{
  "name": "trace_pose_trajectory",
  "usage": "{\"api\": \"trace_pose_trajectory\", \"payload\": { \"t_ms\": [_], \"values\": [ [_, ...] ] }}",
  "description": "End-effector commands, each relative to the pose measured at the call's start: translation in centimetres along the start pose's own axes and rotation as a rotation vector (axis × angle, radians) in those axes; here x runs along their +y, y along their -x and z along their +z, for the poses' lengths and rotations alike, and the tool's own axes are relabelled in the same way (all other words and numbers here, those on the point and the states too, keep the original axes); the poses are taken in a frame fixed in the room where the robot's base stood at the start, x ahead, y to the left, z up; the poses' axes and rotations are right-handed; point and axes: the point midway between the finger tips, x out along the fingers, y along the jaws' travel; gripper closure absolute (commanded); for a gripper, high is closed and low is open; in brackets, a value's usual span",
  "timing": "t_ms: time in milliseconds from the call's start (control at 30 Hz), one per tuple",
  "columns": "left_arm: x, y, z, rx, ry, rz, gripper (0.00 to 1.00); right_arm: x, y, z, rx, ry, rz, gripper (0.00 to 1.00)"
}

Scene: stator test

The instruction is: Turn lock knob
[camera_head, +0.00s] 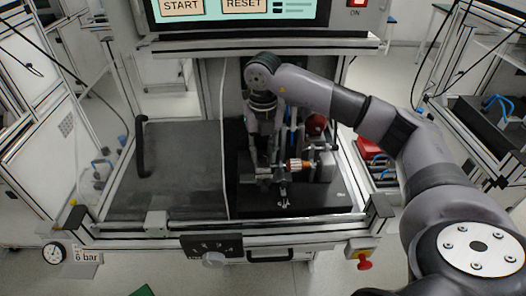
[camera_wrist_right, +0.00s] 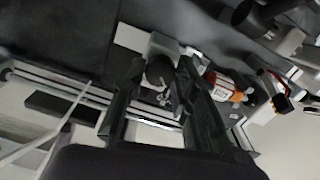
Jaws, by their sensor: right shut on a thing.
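The right gripper (camera_head: 263,168) reaches down over the black plate in the right half of the bench. In the right wrist view its two dark fingers (camera_wrist_right: 163,98) stand on either side of a dark round knob (camera_wrist_right: 160,70) on a grey block, which I take for the lock knob. The gripper is shut on it. In the head view the knob is hidden by the gripper and fixture parts. The orange and white stator part (camera_head: 298,164) sits just right of the gripper; it also shows in the right wrist view (camera_wrist_right: 228,86). My left gripper is not in view.
A grey motor-like block (camera_head: 324,166) stands right of the stator part. A black handle (camera_head: 142,146) rises at the bench's left edge. The dark left surface (camera_head: 180,170) is clear. The front panel has a grey knob (camera_head: 213,259) and a red button (camera_head: 364,262).

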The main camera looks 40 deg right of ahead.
Motion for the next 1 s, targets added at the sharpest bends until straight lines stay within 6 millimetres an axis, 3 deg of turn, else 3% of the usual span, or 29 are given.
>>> {"api": "trace_pose_trajectory", "payload": {
  "t_ms": [300, 333, 600, 1000],
  "values": [
    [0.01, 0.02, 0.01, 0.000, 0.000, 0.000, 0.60, -0.02, 0.16, 0.10, -0.004, -0.001, 0.001, 1.00],
    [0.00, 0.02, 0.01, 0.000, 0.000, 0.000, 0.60, -0.02, 0.16, 0.10, -0.004, -0.001, 0.001, 0.72],
    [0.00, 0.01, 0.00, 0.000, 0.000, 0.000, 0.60, -0.02, 0.07, 0.05, -0.002, -0.001, 0.000, 0.54],
    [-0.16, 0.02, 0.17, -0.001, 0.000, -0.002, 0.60, 0.03, 0.62, 0.07, -0.003, -0.001, 0.001, 0.53]
  ]
}}
